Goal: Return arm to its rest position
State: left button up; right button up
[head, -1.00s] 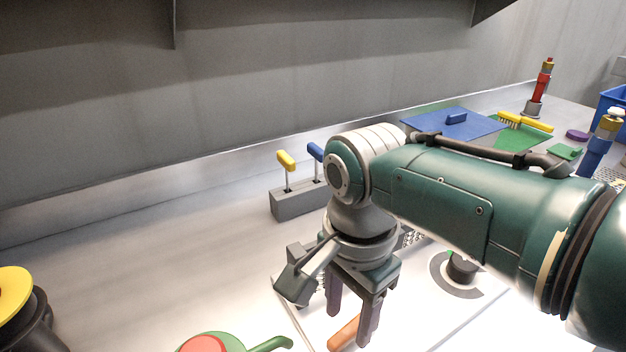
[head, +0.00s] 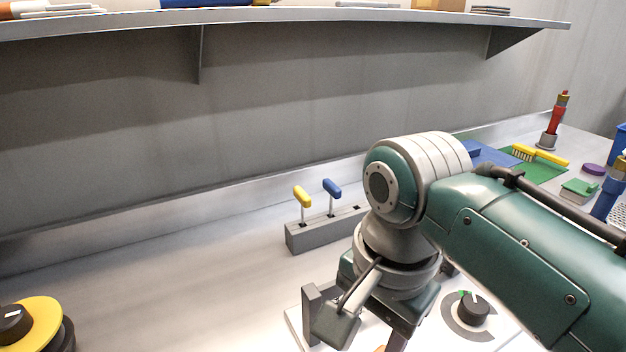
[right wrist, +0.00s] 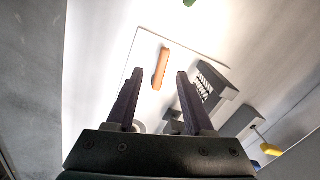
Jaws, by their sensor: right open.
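My right arm comes in from the right in the head view, green with a pale wrist. Its gripper (head: 352,325) hangs downward over the counter, and its fingertips are partly cut off or hidden there. In the right wrist view the two dark fingers (right wrist: 160,75) stand apart with nothing between them. An orange bar (right wrist: 161,68) lies on a white panel (right wrist: 135,85) beyond the fingertips, apart from them. My left gripper is in neither view.
A grey block (head: 318,232) with yellow and blue levers stands behind the gripper. A black knob (head: 473,309) is to its right. A yellow disc (head: 38,325) is at lower left. A shelf (head: 330,18) runs above. The left counter is largely clear.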

jog(key=s+d+r+n+t, duration=0.2)
jog(key=s+d+n, duration=0.3)
jog(key=s, duration=0.3)
jog(key=s+d+r+n+t, duration=0.1)
jog(key=s+d+r+n, duration=0.1)
jog(key=s+d+n, duration=0.55)
jog(key=w+a+r+p+v, duration=0.1)
jog(key=w+p+v, duration=0.2)
jog(key=p+v, duration=1.3)
jog(key=w+a+r+p+v, duration=0.1)
jog(key=w+p+v, duration=0.3)
jog(key=p+v, duration=1.3)
jog(key=shift+a+r+m+p, duration=0.3)
jog(key=shift+a+r+m, duration=0.15)
jog(key=shift+a, duration=0.2)
